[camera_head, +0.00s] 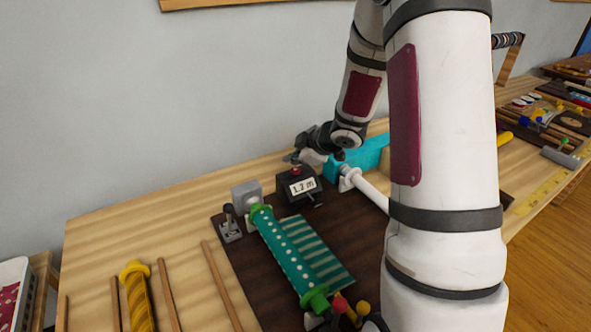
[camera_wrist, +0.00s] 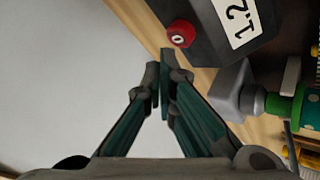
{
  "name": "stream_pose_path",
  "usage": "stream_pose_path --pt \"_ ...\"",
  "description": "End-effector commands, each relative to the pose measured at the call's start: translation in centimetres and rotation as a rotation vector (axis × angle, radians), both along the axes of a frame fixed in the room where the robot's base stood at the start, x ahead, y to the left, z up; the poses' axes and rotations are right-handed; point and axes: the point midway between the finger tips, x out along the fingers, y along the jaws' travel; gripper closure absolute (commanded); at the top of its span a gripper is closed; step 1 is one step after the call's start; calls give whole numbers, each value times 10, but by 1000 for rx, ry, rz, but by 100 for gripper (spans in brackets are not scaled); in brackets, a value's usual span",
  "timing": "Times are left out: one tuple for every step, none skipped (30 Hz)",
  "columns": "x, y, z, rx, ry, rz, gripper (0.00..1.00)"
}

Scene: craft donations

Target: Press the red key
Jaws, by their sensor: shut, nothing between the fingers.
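The red key (camera_head: 296,170) is a small round button on top of a dark box (camera_head: 290,190) with a white "1.2 m" label. In the wrist view the red key (camera_wrist: 181,33) stands out from the dark box (camera_wrist: 212,28), a white mark on its face. My gripper (camera_head: 290,158) is shut and empty, just behind and above the box in the head view. In the wrist view my gripper's fingertips (camera_wrist: 164,80) are together, close to the red key in the picture but apart from it. The exact gap in depth is hard to tell.
A grey block (camera_head: 246,194), a small lever (camera_head: 230,222) and a teal dotted roll (camera_head: 285,250) on green end caps lie left and in front of the box. A teal block (camera_head: 362,160) and a white roller (camera_head: 368,188) are to its right. The wall is close behind.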

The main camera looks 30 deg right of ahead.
Motion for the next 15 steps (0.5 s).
stream_pose_path --pt "0 0 0 0 0 0 100" --pt "0 0 0 0 0 0 100" --pt "0 0 0 0 0 0 100" --pt "0 0 0 0 0 0 100" --pt "0 0 0 0 0 0 100" --pt "0 0 0 0 0 0 100" --pt "0 0 0 0 0 0 100" --pt "0 0 0 0 0 0 100" --pt "0 0 0 0 0 0 100" --pt "0 0 0 0 0 0 100" --pt "0 0 -1 0 0 0 100" --pt "0 0 -2 0 0 0 100" --pt "0 0 -3 1 1 0 100" --pt "0 0 -4 1 1 0 100" --pt "0 0 -5 1 1 0 100"
